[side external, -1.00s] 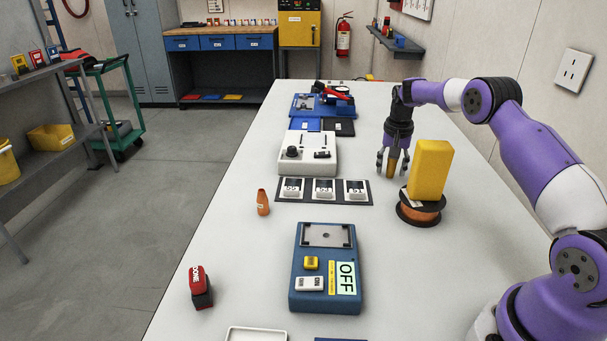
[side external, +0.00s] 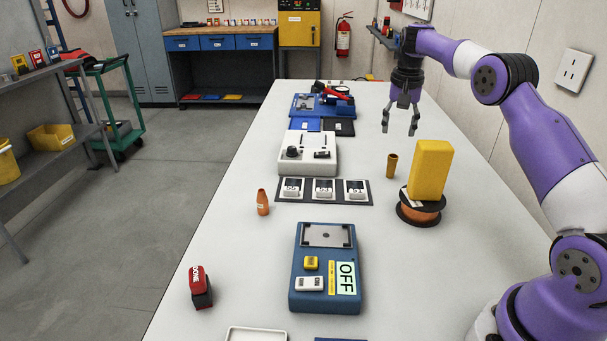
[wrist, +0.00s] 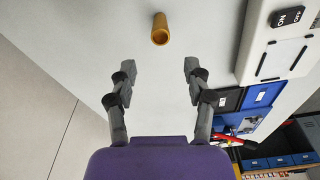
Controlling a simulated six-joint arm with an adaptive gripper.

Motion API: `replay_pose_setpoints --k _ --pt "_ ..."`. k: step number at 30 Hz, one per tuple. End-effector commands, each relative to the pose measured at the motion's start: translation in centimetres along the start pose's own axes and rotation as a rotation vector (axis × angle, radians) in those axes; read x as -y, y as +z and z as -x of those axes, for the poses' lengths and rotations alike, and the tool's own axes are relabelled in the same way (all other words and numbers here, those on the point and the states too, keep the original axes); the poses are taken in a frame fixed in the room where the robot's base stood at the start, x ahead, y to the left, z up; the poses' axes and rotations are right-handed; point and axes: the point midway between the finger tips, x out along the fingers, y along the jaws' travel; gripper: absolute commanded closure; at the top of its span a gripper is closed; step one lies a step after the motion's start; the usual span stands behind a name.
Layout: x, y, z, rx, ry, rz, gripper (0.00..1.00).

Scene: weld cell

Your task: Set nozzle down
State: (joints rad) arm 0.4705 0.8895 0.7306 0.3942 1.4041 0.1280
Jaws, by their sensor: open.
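The nozzle (side external: 392,166), a small brass-coloured tapered tube, stands upright on the white table between the row of labelled pads and the spool. It also shows in the wrist view (wrist: 160,29), beyond my fingertips and apart from them. My gripper (side external: 400,131) is open and empty, above the table and a little above and behind the nozzle in the side view. In the wrist view, my two spread fingers (wrist: 159,66) have bare table between them.
A yellow block (side external: 430,170) stands on a copper-coloured spool (side external: 420,211) close right of the nozzle. A black strip with labelled pads (side external: 324,190) and a white control box (side external: 307,154) lie to its left. A blue device reading OFF (side external: 325,268) sits nearer.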

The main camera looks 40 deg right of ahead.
Motion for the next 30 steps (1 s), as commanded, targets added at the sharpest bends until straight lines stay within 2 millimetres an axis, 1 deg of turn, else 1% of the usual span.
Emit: replay_pose_setpoints --k 2,5,8,9,11,12,14,15,17,18,21,24,27,30 --pt "0.3 0.3 0.9 -0.006 -0.005 0.015 0.42" --pt "0.9 1.5 3.0 -0.030 -0.014 0.075 0.42" --pt "1.8 4.2 6.2 -0.074 -0.032 0.189 0.42" --pt "2.0 5.7 7.6 -0.096 -0.043 0.245 0.42" --pt "2.1 8.3 9.4 -0.130 -0.063 0.332 0.42" --pt "2.1 10.1 10.4 -0.152 -0.077 0.390 0.42" --pt "1.8 12.9 11.5 -0.185 -0.103 0.477 0.42" --pt "1.4 14.9 12.0 -0.206 -0.121 0.533 0.42" --pt "0.8 17.9 12.3 -0.234 -0.151 0.617 0.42" --pt "0.2 19.8 12.2 -0.253 -0.172 0.670 0.42" --pt "-1.1 24.0 11.4 -0.293 -0.222 0.787 0.42" --pt "-2.2 27.0 10.2 -0.320 -0.264 0.872 0.42" --pt "-2.8 28.8 9.2 -0.335 -0.292 0.924 0.42" --pt "-3.1 29.6 8.7 -0.342 -0.305 0.948 0.42"
